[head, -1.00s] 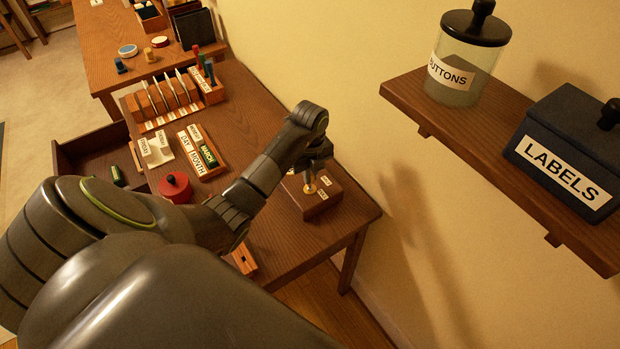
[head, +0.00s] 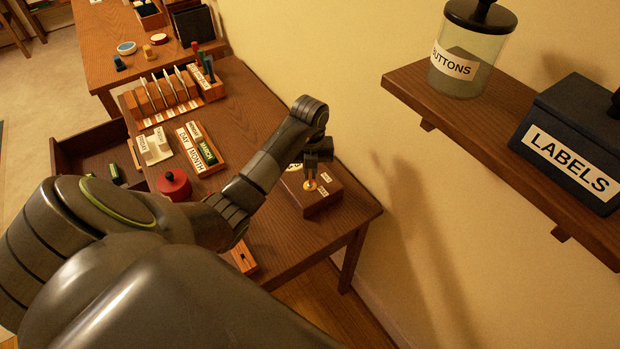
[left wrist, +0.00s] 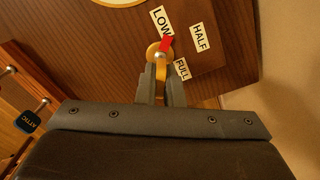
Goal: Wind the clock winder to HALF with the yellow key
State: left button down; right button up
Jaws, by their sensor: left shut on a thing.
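The clock winder (head: 325,205) is a brown wooden box at the near right corner of the desk. In the left wrist view its face (left wrist: 120,45) carries the labels LOW (left wrist: 161,20), HALF (left wrist: 200,38) and FULL (left wrist: 182,69). My left gripper (head: 311,174) is over the box, shut on the yellow key (left wrist: 161,71), whose lower end meets the winder's round brass hub (left wrist: 152,51). A red pointer (left wrist: 167,42) points between LOW and HALF, close to LOW's lower end. My right gripper is not in view.
A red lidded pot (head: 174,187), a DAY/MONTH calendar block (head: 199,150) and a card rack stand on the desk (head: 285,232). An open drawer (head: 85,150) is at the left. A wall shelf (head: 455,117) holds a BUTTONS jar and a LABELS box.

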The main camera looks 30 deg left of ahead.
pick_arm(q)
jog(key=shift+f+m+b, duration=0.1)
jog(key=shift+m+b, duration=0.3)
jog(key=shift+m, duration=1.1)
jog(key=shift+m+b, duration=0.65)
jog(key=shift+m, duration=0.85)
